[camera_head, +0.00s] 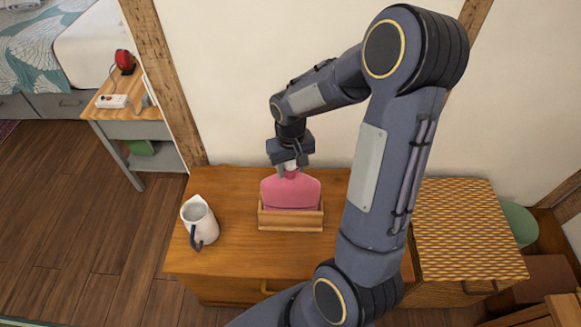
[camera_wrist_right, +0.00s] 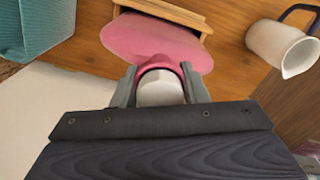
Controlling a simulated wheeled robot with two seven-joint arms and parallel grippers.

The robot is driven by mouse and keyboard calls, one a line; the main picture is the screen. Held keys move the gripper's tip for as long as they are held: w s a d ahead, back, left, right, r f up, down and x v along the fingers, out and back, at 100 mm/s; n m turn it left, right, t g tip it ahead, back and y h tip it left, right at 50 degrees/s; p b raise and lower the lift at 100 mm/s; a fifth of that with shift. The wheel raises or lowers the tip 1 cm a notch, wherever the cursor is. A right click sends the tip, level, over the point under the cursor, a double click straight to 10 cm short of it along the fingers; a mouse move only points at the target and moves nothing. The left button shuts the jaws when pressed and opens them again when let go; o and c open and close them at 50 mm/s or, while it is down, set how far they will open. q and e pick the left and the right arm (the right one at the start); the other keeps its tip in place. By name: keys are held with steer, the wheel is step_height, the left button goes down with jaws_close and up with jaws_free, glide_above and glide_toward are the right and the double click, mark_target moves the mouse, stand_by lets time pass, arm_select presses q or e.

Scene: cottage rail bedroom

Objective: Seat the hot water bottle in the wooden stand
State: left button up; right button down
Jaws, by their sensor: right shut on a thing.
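The pink hot water bottle (camera_head: 290,192) stands upright in the wooden stand (camera_head: 290,221) on the wooden cabinet top in the head view. Its lower part is hidden behind the stand's front wall. My right gripper (camera_head: 290,168) is above it, shut on its neck. In the right wrist view, the right gripper's fingers (camera_wrist_right: 160,88) sit on both sides of the white cap, and the pink body (camera_wrist_right: 150,40) reaches toward the stand (camera_wrist_right: 172,12). Whether the bottle touches the stand's floor cannot be seen. My left gripper is not in view.
A white jug (camera_head: 199,220) with a dark handle stands on the cabinet (camera_head: 240,258) left of the stand. A woven-topped cabinet (camera_head: 465,230) is at the right. A side table (camera_head: 135,130) stands at the left. The wall is close behind.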

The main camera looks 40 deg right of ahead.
steer(key=shift+f, duration=0.1)
steer(key=shift+f, duration=0.15)
steer(key=c, duration=0.8)
jaws_free()
steer(key=shift+c, duration=0.2)
